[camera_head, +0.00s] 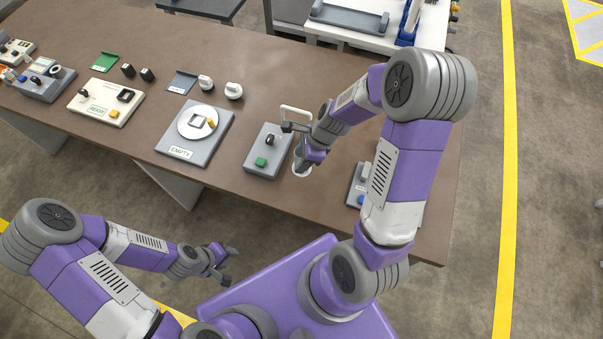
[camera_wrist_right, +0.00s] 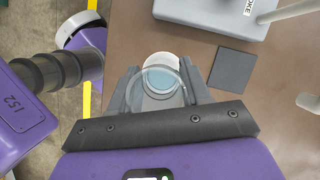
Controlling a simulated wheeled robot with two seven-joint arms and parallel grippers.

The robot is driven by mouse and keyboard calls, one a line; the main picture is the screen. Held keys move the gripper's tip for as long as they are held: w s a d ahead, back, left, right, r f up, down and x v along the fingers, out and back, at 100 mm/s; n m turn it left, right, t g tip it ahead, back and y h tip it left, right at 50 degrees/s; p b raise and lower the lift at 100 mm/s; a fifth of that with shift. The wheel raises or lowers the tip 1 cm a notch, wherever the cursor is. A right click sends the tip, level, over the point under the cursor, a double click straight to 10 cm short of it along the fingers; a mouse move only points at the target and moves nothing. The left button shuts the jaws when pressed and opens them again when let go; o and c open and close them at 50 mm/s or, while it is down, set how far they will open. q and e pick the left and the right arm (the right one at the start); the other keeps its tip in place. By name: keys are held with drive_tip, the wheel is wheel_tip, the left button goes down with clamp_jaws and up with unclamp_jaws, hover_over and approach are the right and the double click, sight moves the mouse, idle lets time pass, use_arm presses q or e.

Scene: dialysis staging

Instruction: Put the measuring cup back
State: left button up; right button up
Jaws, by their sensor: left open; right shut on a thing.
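The measuring cup (camera_wrist_right: 163,82) is a clear round vessel with a bluish inside, seen from above in the right wrist view. My right gripper (camera_wrist_right: 160,95) is shut on it, with a finger on each side. A round white disc (camera_wrist_right: 160,58) shows beneath and behind the cup; I cannot tell whether the cup touches it. The disc also shows in the head view (camera_head: 301,171), where my right gripper (camera_head: 301,160) is low over the table and mostly hides the cup. My left gripper (camera_head: 226,264) is open and empty, in front of the table's near edge.
A grey box with a green button (camera_head: 268,152) stands just left of the disc. A dark square pad (camera_wrist_right: 232,70) lies beside the cup. A device marked EMPTY (camera_head: 196,135) is further left. A partly hidden device with a blue button (camera_head: 358,186) is to the right.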

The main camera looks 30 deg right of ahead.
drive_tip(key=shift+f+b, duration=1.2)
drive_tip(key=shift+f, duration=2.4)
drive_tip(key=shift+f, duration=0.1)
drive_tip(key=o, duration=1.2)
drive_tip(key=shift+r, duration=0.2)
drive_tip(key=p+v, duration=0.4)
drive_tip(key=v, duration=0.8)
drive_tip(key=shift+s+f, duration=0.1)
